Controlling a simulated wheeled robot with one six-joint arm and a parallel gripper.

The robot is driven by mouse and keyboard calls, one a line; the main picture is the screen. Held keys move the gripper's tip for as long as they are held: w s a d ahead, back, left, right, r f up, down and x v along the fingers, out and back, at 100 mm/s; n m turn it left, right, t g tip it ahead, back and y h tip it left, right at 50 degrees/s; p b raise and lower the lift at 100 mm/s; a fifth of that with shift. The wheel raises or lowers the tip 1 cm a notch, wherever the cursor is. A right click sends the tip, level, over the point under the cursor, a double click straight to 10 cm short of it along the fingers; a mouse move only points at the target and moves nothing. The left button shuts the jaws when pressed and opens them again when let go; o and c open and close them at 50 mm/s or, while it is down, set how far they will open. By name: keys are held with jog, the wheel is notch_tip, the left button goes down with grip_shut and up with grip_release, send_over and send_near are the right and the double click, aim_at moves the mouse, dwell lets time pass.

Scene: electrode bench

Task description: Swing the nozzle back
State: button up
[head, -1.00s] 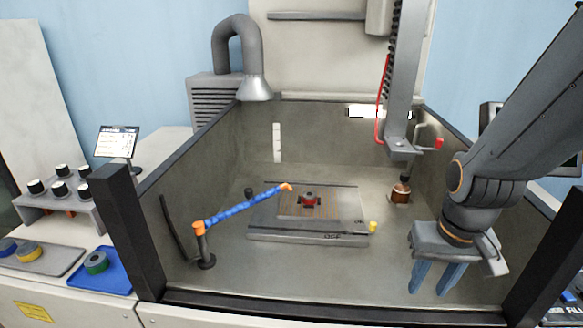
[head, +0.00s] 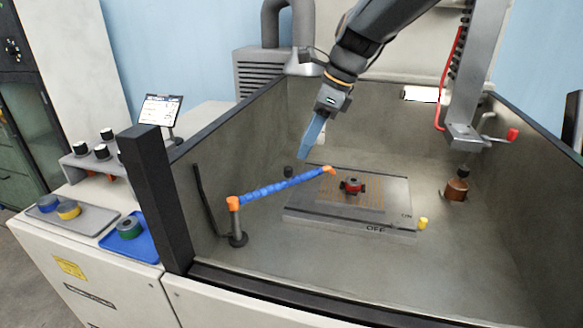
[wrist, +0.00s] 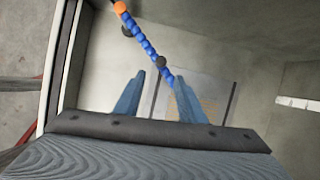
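The nozzle is a blue segmented hose (head: 275,189) with an orange tip (head: 329,171). A red and black part (head: 352,186) sits on the plate (head: 350,222). My gripper (head: 304,157) points down above the hose, near its tip end, apparently not touching it. In the wrist view its blue fingers (wrist: 159,76) are apart, with the hose (wrist: 146,47) running down between them. The nozzle tip is hidden there.
Tank walls surround the plate, with a dark corner post (head: 157,195) at the front left. A vertical column with a bracket (head: 465,135) and a copper-coloured cylinder (head: 456,190) stand at the right. A yellow knob (head: 423,223) is at the plate's right. The tank's front floor is clear.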

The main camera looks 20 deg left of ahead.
aim_at(289, 168)
jog(key=x, duration=0.4)
jog(key=a+p+x, duration=0.1)
jog(key=x, duration=0.3)
jog(key=shift+s+r, duration=0.1)
jog(key=shift+r, duration=0.15)
grip_shut()
